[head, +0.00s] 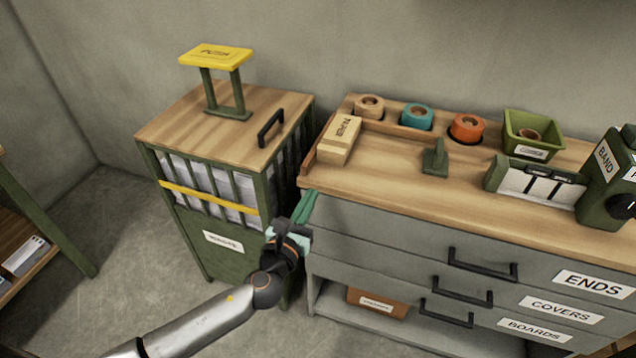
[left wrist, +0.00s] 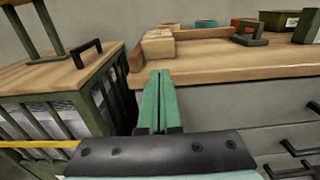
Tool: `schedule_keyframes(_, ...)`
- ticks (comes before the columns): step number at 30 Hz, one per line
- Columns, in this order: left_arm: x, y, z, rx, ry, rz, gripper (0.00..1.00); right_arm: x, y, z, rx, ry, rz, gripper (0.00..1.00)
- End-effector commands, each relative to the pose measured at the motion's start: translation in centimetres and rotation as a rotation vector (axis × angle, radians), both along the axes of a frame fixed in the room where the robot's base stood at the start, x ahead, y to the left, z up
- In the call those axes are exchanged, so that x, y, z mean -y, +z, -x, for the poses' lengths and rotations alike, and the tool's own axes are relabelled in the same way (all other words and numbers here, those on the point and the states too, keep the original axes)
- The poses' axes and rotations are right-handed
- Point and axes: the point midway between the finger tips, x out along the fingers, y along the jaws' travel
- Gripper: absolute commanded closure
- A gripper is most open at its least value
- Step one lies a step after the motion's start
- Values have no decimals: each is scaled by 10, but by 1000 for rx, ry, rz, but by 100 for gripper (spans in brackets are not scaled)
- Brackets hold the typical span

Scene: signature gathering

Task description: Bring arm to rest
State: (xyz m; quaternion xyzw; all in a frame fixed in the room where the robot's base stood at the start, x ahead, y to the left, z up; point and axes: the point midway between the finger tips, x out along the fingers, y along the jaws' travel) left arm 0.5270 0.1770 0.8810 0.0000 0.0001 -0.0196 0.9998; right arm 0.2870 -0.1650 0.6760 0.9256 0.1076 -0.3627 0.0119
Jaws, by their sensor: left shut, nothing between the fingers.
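My left gripper (head: 305,207) reaches in from the lower left in the head view, in front of the gap between the bin cabinet and the workbench. Its green fingers also show in the left wrist view (left wrist: 158,100), pressed together with nothing between them. The fingertips are near the left front corner of the workbench top (head: 400,180); I cannot tell whether they touch it. My right gripper is not in either view.
A green slatted cabinet (head: 225,258) with a wooden lid, black handle (head: 270,128) and yellow PUSH plate (head: 215,56) stands left. The workbench holds a paper block (head: 339,140), tape rolls and a green tray (head: 532,130). Drawer handles (head: 482,264) stick out.

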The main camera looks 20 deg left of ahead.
Motion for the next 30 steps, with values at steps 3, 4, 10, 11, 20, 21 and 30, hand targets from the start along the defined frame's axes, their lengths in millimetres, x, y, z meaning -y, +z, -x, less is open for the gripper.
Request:
schedule_keyframes(3,-1,-1,15,-1,0,0,100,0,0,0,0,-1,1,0)
schedule_keyframes(4,-1,-1,17,-1,1,0,100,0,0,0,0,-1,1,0)
schedule_keyframes(10,-1,0,24,0,1,2,100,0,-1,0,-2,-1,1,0)
schedule_keyframes(11,-1,-1,25,-3,1,10,100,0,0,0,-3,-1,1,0)
schedule_keyframes(20,-1,-64,72,-311,124,800,100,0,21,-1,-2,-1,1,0)
schedule_keyframes(21,-1,-77,86,-368,175,985,100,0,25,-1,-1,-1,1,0)
schedule_keyframes(30,8,-137,191,-534,747,2286,100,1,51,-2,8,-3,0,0)
